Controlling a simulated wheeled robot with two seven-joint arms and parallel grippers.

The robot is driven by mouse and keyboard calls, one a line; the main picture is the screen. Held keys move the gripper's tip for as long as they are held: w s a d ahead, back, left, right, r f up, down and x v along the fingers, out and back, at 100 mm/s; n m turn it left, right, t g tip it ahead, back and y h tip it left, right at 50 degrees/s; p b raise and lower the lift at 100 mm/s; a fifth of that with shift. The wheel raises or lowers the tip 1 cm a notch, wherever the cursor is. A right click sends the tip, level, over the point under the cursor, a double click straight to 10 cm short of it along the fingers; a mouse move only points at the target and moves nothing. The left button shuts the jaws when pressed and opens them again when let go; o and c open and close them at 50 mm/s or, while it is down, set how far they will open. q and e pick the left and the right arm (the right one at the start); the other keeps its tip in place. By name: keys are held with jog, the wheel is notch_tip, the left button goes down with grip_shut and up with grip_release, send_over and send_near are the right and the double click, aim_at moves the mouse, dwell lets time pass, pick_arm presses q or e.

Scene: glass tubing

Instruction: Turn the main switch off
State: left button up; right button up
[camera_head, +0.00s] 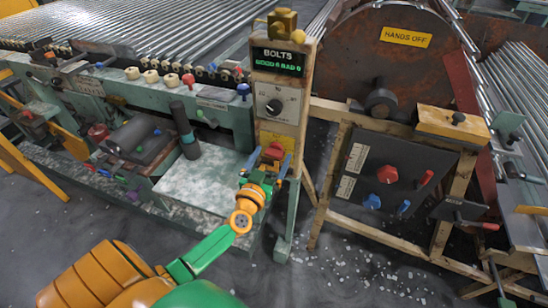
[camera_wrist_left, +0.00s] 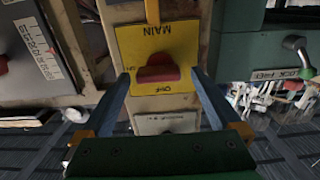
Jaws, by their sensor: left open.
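The main switch is a red handle (camera_wrist_left: 158,74) on a yellow plate (camera_wrist_left: 185,42) marked MAIN, which appears upside down in the left wrist view. The handle lies across the picture, with an ON label by its left end and an OFF label below it. In the head view the red handle (camera_head: 274,150) is on the lower part of the wooden post (camera_head: 293,125). My left gripper (camera_head: 269,165) is open there; in the wrist view its blue fingers (camera_wrist_left: 160,76) stand on either side of the handle, with visible gaps. My right gripper is out of view.
Above the switch are a grey dial (camera_head: 274,106) and a BOLTS display (camera_head: 278,63). To the right, a dark panel (camera_head: 350,205) carries a red knob (camera_head: 387,174). A green machine bench (camera_head: 205,190) stands left of the post.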

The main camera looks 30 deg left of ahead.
pick_arm(q)
jog(key=shift+w+d, duration=0.1)
jog(key=shift+w, duration=0.1)
jog(key=shift+s, duration=0.1)
jog(key=c, duration=1.4)
jog(key=shift+o, duration=0.2)
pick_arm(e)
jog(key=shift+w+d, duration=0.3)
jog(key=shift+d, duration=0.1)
